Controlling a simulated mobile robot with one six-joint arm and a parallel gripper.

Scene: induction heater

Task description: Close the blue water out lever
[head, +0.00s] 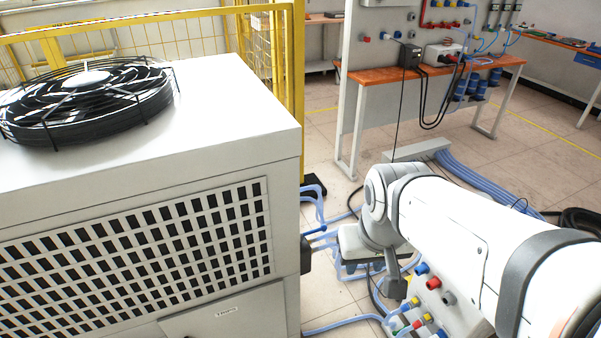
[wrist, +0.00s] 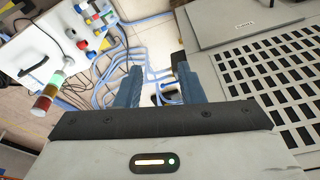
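My gripper (wrist: 160,84) is open in the wrist view, with a wide gap between its two blue-grey fingers and nothing held. In the head view its grey body (head: 356,246) is beside the right side of the white chiller (head: 236,120), partly hidden by my arm. A small darker blue bar (head: 317,231), possibly the water out lever, shows by the chiller's right side among light blue hoses. Dark fittings and hoses (wrist: 168,98) show between and beyond the fingers in the wrist view. I cannot tell the lever's position there.
A panel with coloured connectors (head: 433,283) stands low near my arm; it shows at the upper left of the wrist view, with a red-green signal light (wrist: 47,91). Light blue hoses cover the floor. A yellow cage (head: 292,90) and orange-topped bench (head: 430,68) stand behind.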

